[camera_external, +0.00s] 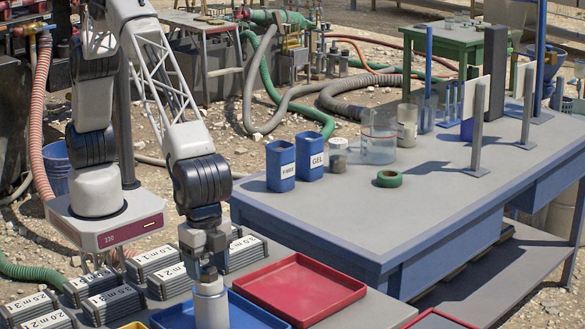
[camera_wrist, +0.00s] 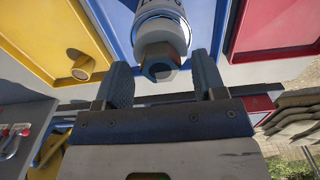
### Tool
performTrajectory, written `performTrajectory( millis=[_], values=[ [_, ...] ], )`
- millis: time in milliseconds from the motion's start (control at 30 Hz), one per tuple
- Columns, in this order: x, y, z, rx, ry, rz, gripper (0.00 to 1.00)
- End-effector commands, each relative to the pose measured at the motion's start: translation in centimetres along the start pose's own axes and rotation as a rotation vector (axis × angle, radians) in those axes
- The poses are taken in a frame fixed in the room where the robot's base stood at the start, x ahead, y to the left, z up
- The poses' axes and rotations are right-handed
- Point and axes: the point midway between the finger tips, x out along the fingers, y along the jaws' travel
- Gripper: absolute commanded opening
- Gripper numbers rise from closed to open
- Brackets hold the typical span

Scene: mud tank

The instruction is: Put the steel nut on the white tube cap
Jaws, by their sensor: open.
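The white tube cap (camera_wrist: 165,22) tops a pale cylinder at the top centre of the wrist view. That cylinder (camera_external: 211,308) shows in the external view at the blue tray, below my gripper. The steel nut (camera_wrist: 158,54), a grey hexagonal ring, shows at the cap's near end and appears to rest on it; whether it sits flat or centred I cannot tell. My gripper (camera_external: 208,276) points down over the cylinder. In the wrist view its open fingers (camera_wrist: 161,66) stand on either side of the nut, with gaps on both sides. The nut is not distinguishable in the external view.
A blue tray (camera_external: 250,312) lies below, with a red tray (camera_external: 301,289) to its right. The yellow tray (camera_wrist: 48,38) holds a small tan cylinder (camera_wrist: 84,68). Labelled grey core boxes (camera_external: 152,262) stand left of my gripper. Blue containers (camera_external: 280,166) stand on the large table (camera_external: 345,215).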

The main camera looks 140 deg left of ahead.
Motion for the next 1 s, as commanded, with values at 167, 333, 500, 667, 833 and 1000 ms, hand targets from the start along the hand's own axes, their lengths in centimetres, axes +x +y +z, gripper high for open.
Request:
performTrajectory(
  millis=[167, 333, 500, 667, 833, 1000],
  values=[
    [-2.1, 0.0, 0.0, 0.0, 0.003, 0.001, 0.64],
    [-4.6, 0.0, 0.0, 0.0, 0.003, 0.001, 0.64],
    [-7.4, 0.0, 0.0, 0.0, 0.002, 0.001, 0.64],
    [-9.6, 0.0, 0.0, 0.0, 0.002, 0.001, 0.64],
    [-10.9, 0.0, 0.0, 0.0, 0.001, 0.0, 0.64],
    [-11.3, 0.0, 0.0, 0.0, 0.0, 0.0, 0.64]
  ],
)
